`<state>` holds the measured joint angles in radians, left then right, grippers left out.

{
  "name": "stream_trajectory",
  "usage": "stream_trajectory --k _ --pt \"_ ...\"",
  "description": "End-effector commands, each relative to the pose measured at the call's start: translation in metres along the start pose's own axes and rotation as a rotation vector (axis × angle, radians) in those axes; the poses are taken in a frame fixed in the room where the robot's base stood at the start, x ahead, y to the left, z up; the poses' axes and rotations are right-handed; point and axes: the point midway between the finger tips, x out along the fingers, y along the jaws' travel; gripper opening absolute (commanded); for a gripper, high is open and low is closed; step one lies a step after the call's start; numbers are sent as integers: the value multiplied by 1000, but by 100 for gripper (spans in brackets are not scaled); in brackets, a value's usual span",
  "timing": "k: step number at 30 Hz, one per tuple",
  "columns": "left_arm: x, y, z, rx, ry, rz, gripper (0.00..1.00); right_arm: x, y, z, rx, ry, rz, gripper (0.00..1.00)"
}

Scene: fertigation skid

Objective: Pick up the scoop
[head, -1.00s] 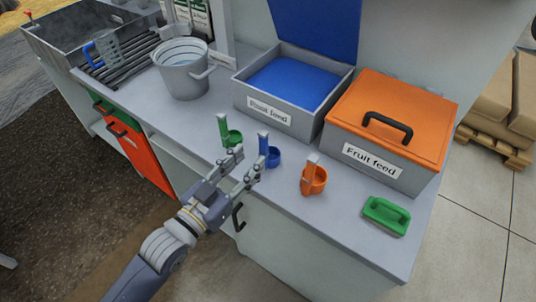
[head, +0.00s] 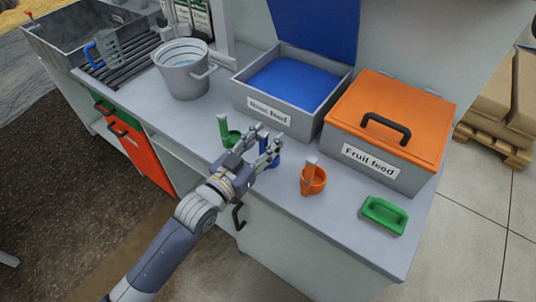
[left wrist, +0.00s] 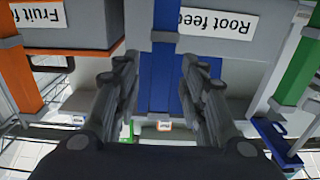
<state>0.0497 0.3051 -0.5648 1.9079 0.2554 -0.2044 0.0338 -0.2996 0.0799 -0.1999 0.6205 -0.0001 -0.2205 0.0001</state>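Three scoops stand on the grey counter: a green one (head: 229,132), a blue one (head: 275,158) and an orange one (head: 313,179). My left gripper (head: 266,139) is at the blue scoop and partly hides it in the head view. In the left wrist view the blue scoop's upright handle (left wrist: 162,75) stands between the two fingers (left wrist: 160,85) of my left gripper, which are apart, with a gap visible beside the handle. The green scoop (left wrist: 300,75) is at the right edge of that view. My right gripper is not in view.
Behind the scoops stand an open grey "Root feed" bin (head: 300,118) with a raised blue lid and a closed "Fruit feed" bin (head: 390,169) with an orange lid. A green handled block (head: 383,215) lies at the right. A grey bucket (head: 183,78) stands left.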

Motion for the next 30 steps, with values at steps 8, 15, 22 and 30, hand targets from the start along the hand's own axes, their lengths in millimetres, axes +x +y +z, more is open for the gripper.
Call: stream_trajectory --k 8,15,22,30 --pt "0 0 0 0 0 0 0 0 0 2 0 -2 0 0" --pt "0 0 0 0 0 0 0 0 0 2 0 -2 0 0" --pt "0 0 -25 1 5 1 0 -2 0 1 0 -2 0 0" --pt "0 0 -79 1 5 0 0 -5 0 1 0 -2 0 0"
